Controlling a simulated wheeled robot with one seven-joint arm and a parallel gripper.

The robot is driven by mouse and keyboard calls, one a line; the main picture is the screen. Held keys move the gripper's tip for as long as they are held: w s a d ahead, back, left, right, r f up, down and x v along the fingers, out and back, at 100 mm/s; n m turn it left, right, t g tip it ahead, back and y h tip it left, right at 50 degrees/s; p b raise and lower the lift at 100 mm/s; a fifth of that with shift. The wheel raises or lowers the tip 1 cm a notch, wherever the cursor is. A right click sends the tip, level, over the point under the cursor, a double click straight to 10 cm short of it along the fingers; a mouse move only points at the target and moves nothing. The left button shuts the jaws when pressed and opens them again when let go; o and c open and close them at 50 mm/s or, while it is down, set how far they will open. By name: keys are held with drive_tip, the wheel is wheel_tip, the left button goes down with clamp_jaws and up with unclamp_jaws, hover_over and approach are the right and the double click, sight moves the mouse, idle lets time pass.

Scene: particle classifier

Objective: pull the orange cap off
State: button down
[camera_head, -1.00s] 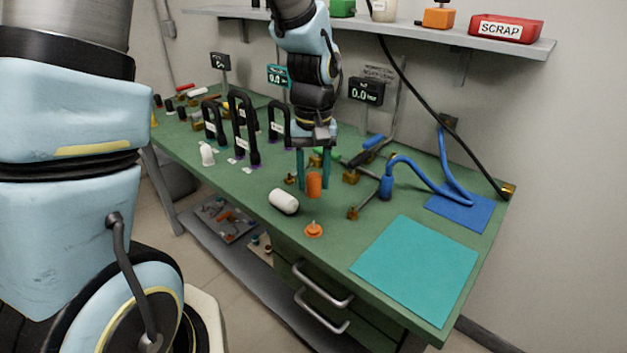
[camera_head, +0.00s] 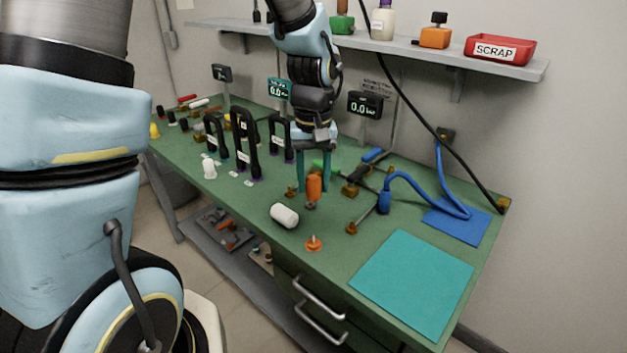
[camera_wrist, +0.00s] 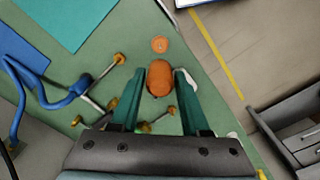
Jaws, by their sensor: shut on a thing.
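The orange cap (camera_head: 315,187) stands upright between the teal fingers of my gripper (camera_head: 314,181) in the head view. A small grey piece (camera_head: 310,205) shows just under its lower end; whether the two touch is unclear. In the wrist view the orange cap (camera_wrist: 160,78) sits between the fingertips of my gripper (camera_wrist: 165,72), which are shut on it. The fingers come down from above on its left and right sides.
A white cylinder (camera_head: 285,215) lies left of the cap, and an orange disc with a peg (camera_head: 314,243) is in front. Brass fittings and a blue hose (camera_head: 425,182) are to the right. Black arched handles (camera_head: 245,145) stand left. A teal mat (camera_head: 412,285) lies clear at front right.

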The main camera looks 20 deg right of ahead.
drive_tip(key=shift+r, duration=0.35)
drive_tip(key=shift+r, duration=0.1)
wheel_tip(320, 180, up, 3)
drive_tip(key=p, duration=0.3)
